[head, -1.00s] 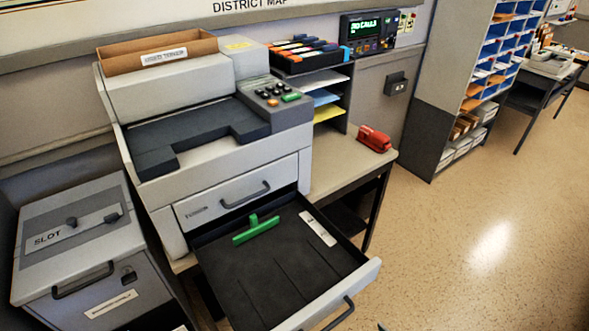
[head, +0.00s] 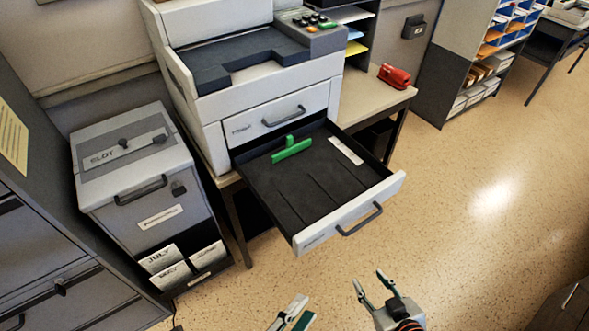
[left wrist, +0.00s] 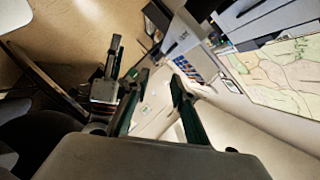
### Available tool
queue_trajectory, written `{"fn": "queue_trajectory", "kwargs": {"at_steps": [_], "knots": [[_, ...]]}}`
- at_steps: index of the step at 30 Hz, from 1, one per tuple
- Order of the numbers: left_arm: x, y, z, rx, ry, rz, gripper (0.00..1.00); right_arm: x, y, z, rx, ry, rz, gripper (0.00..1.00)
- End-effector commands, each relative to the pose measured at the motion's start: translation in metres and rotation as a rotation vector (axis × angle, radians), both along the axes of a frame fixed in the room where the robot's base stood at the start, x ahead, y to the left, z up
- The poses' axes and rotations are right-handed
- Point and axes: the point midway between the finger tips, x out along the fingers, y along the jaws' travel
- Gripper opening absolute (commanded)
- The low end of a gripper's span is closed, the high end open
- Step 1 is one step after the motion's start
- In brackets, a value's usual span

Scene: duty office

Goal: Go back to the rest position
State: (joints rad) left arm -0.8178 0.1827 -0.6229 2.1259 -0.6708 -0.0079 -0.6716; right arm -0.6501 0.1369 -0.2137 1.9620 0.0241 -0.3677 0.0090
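My left gripper (head: 300,307) is at the bottom edge of the head view, over the floor in front of the printer. Its two fingers stand apart with nothing between them in the left wrist view (left wrist: 160,78). My right gripper (head: 370,279) is to its right, with fingers apart and empty. It also shows in the left wrist view (left wrist: 114,55). Both grippers are clear of the open printer drawer (head: 345,218). A green T-shaped piece (head: 292,150) lies in that drawer near its back.
The drawer sticks out from the grey printer (head: 262,85) toward me. A grey slot box (head: 135,165) and a dark cabinet (head: 60,250) stand at left. A red stapler (head: 394,76) is on the table (head: 365,100). The floor (head: 480,200) at right is open.

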Motion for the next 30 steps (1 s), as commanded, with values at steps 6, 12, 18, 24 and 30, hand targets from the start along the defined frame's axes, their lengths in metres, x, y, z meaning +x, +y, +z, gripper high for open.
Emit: {"fn": "queue_trajectory", "kwargs": {"at_steps": [6,12,18,24,30], "knots": [[0.049,0.068,-0.058,-0.142,0.242,0.215,0.25,-0.002,0.0,-0.002,-0.001,0.004,0.0,0.4],[0.089,0.148,-0.111,-0.36,0.487,0.484,0.25,0.006,-0.006,0.002,-0.011,-0.011,0.0,0.4],[0.108,0.201,-0.14,-0.545,0.634,0.673,0.25,0.001,-0.003,0.001,-0.007,-0.003,0.003,0.4],[0.111,0.212,-0.146,-0.595,0.668,0.717,0.25,0.001,-0.002,0.001,-0.003,-0.003,0.002,0.4],[0.111,0.212,-0.146,-0.593,0.667,0.715,0.25,0.001,0.0,0.001,0.0,-0.002,-0.001,0.4]]}}
